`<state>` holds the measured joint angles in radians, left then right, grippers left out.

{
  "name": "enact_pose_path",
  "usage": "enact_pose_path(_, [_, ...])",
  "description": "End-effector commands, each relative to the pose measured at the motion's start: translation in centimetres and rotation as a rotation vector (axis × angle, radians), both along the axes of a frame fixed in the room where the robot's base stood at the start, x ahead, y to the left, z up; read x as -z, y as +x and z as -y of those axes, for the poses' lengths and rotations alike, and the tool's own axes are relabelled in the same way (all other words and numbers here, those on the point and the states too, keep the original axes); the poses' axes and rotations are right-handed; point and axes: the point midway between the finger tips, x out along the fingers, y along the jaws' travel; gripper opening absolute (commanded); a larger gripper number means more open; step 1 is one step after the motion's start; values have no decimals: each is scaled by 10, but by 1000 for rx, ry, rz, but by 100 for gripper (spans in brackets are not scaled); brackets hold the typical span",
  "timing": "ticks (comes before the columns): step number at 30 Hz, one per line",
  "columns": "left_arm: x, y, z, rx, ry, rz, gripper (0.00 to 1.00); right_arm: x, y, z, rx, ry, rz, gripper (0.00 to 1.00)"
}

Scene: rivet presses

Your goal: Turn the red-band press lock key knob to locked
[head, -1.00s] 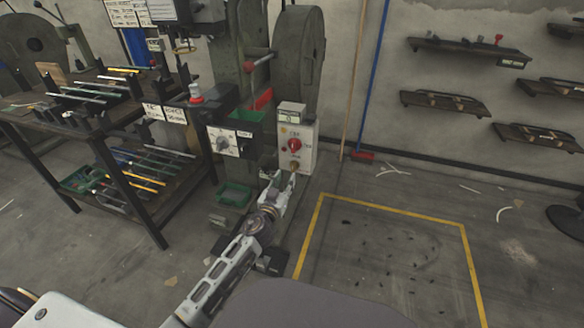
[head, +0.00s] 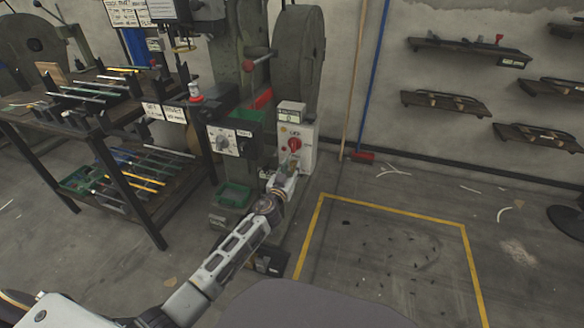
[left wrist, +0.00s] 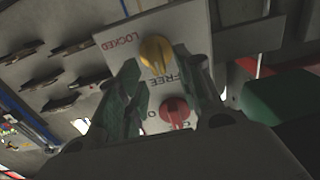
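The white control box (head: 310,140) stands on the front of a green press with a red band (head: 262,98). It carries a red knob (head: 294,144), also seen in the left wrist view (left wrist: 174,110). The yellow lock key knob (left wrist: 157,53) shows in the left wrist view, with LOCKED and FREE lettering beside it. Its ridge runs roughly up and down in that picture, not toward LOCKED. My left gripper (head: 287,172) is at the lower part of the box. Its open fingers (left wrist: 158,62) stand either side of the yellow knob; contact cannot be told. My right gripper is not in view.
A second panel with a grey knob (head: 222,143) sits left of the box. A green bin (head: 235,195) is below it. A table with rods (head: 60,128) stands left. A blue-handled broom (head: 372,80) leans at the wall. The yellow-outlined floor (head: 390,250) is largely open.

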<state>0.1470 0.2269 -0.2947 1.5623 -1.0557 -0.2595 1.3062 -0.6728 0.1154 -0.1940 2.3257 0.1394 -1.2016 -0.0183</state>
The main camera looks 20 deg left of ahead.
Motion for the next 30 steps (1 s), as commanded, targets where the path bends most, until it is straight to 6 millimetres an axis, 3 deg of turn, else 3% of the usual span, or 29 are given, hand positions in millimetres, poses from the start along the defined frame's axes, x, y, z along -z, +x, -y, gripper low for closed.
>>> enact_pose_path(7, [0, 12, 0, 0, 0, 0, 36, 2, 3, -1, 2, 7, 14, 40])
enact_pose_path(19, [0, 15, 0, -1, 0, 0, 36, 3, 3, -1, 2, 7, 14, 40])
enact_pose_path(28, [0, 14, 0, -1, 0, 0, 0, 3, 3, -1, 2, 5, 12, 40])
enact_pose_path(30, [0, 14, 0, 0, 0, 0, 0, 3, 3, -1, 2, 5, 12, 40])
